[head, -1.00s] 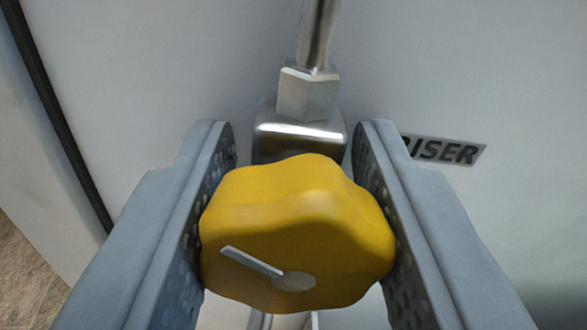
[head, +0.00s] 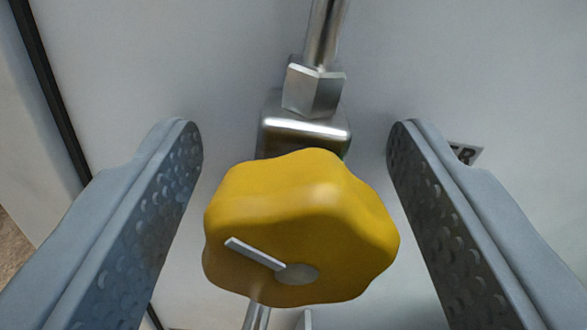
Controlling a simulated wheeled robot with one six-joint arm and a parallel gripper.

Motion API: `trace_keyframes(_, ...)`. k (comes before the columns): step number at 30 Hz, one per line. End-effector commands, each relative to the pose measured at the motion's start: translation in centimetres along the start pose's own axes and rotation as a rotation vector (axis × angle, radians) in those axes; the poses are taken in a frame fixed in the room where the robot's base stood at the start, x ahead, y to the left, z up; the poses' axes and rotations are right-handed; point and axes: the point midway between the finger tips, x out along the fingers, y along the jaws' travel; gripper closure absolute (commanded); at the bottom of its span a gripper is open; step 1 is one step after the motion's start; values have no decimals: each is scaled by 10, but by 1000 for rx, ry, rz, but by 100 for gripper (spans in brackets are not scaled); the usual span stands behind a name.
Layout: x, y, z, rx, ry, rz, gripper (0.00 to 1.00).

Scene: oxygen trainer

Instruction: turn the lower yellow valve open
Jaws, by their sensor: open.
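The yellow valve knob (head: 300,225) fills the middle of the head view. It has a lobed rim and a pale pointer line on its face, running from the centre toward the upper left. It sits on a metal valve body (head: 303,135) on the panel. My gripper (head: 295,140) is open, with one dimpled finger on each side of the knob. Gaps show between the fingers and the knob, so neither finger visibly touches it. Whether this is the lower valve cannot be told, as no other valve is in view.
A metal pipe (head: 325,35) with a hex fitting (head: 313,90) rises from the valve body. The light grey panel (head: 180,60) lies behind. A dark edge strip (head: 45,90) runs down the left.

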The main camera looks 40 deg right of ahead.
Motion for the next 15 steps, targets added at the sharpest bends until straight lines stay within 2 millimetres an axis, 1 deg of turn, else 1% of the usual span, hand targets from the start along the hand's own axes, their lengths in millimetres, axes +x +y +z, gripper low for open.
trace_keyframes(2,-4,0,0,0,0,-1,43)
trace_keyframes(5,-16,-1,0,0,-1,-1,43)
trace_keyframes(8,-32,0,0,0,-1,-1,43)
trace_keyframes(15,-81,-1,0,0,-1,-2,43)
